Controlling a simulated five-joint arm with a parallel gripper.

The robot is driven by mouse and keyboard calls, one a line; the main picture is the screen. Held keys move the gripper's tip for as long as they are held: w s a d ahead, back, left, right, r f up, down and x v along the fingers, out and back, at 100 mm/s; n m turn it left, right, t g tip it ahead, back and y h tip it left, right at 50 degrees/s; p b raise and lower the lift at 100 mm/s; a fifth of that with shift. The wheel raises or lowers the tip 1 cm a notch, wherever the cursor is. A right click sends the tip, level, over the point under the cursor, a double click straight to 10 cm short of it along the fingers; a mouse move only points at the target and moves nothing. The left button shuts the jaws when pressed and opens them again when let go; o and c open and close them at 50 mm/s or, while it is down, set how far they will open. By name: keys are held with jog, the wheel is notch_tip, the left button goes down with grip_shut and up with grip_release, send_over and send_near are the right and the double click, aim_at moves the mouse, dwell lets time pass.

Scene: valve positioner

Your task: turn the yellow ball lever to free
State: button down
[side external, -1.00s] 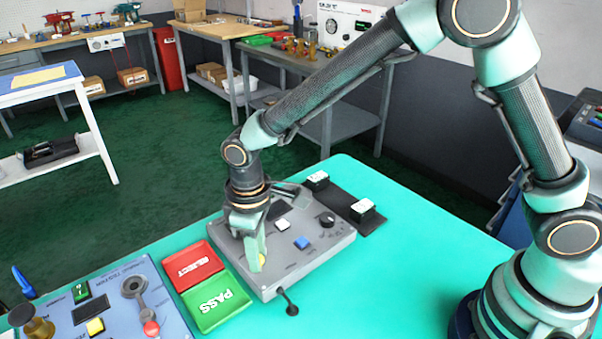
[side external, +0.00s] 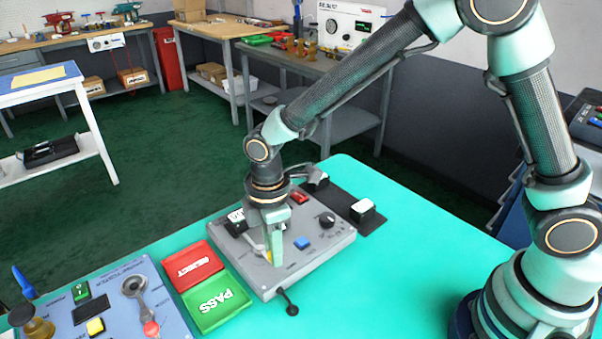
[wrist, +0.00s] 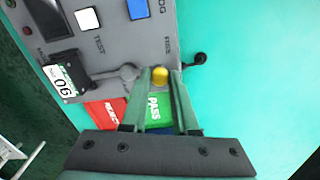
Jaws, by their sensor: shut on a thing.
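The yellow ball (wrist: 160,77) is the end of a grey lever (wrist: 128,73) on the grey valve positioner panel (side external: 322,248). In the wrist view the lever points right from its round pivot. My gripper (wrist: 160,75) has one finger on each side of the ball and is shut on it. In the side view my gripper (side external: 273,258) reaches down to the panel's front left part, and only a bit of the yellow ball shows. Small print beside the ball in the wrist view may read FREE, but it is too blurred to be sure.
The panel also carries a blue button (side external: 302,243), a black knob (side external: 327,219) and a red part (side external: 299,198). A red REJECT pad (side external: 192,265) and green PASS pad (side external: 216,301) lie left. A black-knobbed cable (side external: 288,302) sticks out in front. The teal table is clear at right.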

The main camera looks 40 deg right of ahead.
jog(key=shift+r, duration=0.1)
dwell(0.3)
jog(key=c, duration=0.7)
grip_release()
notch_tip(320, 180, up, 12)
